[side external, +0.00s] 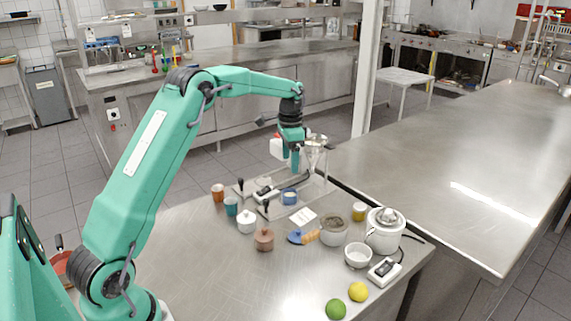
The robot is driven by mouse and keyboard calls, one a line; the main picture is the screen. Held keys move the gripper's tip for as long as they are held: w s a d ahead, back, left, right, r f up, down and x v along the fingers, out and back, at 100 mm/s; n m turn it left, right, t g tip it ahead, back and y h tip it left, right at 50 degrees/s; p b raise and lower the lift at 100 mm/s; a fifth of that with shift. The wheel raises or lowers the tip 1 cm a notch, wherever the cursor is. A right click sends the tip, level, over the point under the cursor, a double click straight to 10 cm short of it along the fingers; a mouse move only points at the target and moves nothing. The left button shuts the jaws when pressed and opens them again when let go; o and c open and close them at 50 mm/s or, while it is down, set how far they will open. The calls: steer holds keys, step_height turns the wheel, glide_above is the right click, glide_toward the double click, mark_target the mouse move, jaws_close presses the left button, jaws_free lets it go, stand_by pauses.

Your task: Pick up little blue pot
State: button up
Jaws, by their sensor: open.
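A little blue pot (289,196) stands low among the clutter on the metal table, near a flat grey base. My gripper (294,167) is above it and points down, with its jaws open. The fingertips look close over the pot but apart from it. I see nothing held between the fingers, though they are small in this view. The pot's details are too small to tell.
Orange and teal cups (231,205), a white lidded pot (247,222) and a brown lidded pot (264,240) stand to the left. A clear stand with a funnel (316,142) rises close behind. A white juicer (384,230), bowls, a lime and a lemon (358,291) are right.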

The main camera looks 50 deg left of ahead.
glide_above(290, 190)
steer(key=s+d, duration=0.2)
steer(key=shift+w+f, duration=0.15)
steer(key=shift+f, duration=1.6)
steer(key=shift+w+f, duration=0.1)
steer(key=shift+f, duration=1.6)
steer(key=shift+f, duration=0.1)
steer(key=shift+a+f, duration=0.1)
steer(key=shift+f, duration=2.4)
steer(key=c, duration=1.2)
steer(key=shift+r, duration=0.15)
steer(key=shift+c, duration=0.2)
